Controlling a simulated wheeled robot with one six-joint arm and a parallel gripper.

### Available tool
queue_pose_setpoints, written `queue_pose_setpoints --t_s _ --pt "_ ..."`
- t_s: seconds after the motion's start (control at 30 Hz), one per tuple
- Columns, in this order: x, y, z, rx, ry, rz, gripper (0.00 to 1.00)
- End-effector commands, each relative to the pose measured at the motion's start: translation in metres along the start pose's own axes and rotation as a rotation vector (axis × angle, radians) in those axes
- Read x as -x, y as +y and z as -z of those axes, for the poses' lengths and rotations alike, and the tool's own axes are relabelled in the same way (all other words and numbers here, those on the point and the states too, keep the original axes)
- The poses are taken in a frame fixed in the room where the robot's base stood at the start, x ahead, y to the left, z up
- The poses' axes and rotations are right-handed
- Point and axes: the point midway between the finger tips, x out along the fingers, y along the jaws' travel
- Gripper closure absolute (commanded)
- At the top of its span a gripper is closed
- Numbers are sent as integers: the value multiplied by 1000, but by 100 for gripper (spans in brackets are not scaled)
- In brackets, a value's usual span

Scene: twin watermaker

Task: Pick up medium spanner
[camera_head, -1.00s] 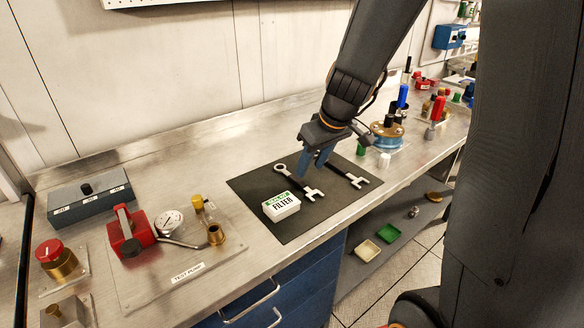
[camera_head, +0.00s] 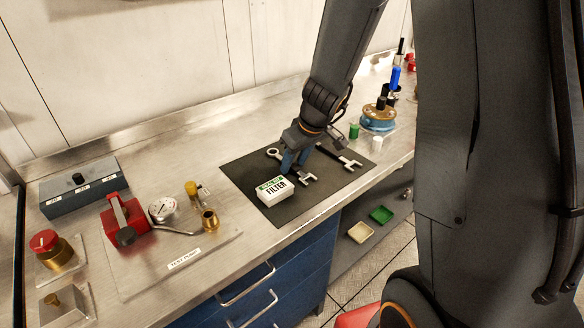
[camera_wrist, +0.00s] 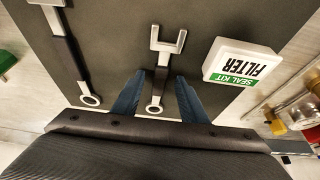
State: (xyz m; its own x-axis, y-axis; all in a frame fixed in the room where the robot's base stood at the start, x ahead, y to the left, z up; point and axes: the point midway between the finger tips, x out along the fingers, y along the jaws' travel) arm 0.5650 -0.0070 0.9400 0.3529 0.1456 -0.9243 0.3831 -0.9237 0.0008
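The spanner beside the filter box (camera_head: 304,178) also shows in the wrist view (camera_wrist: 167,43), open jaw at the top and ring end at the bottom. A longer-looking spanner (camera_head: 345,161) lies to its right, and to the left in the wrist view (camera_wrist: 66,52). I cannot tell for sure which is the medium one. My gripper (camera_head: 290,168) points down over the spanner by the box. Its blue fingers (camera_wrist: 160,76) are open, one each side of that handle. Contact is not visible.
A white seal kit filter box (camera_head: 274,191) stands on the mat close to my gripper. A red test pump (camera_head: 125,217) with a gauge is at the left. The bench's front edge is near.

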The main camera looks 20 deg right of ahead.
Motion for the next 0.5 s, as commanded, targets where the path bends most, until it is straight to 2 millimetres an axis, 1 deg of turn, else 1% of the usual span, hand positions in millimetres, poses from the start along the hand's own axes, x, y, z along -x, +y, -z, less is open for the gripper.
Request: queue_pose_setpoints --t_s 0.07,0.1,0.27,0.3,0.33,0.5 --pt "0 0 0 0 0 0 61" --pt "0 0 0 -1 0 0 64" --pt "1 0 0 -1 0 0 91" --pt "1 0 0 -1 0 0 98" --pt "1 0 0 -1 0 0 100" --pt "1 0 0 -1 1 0 100"
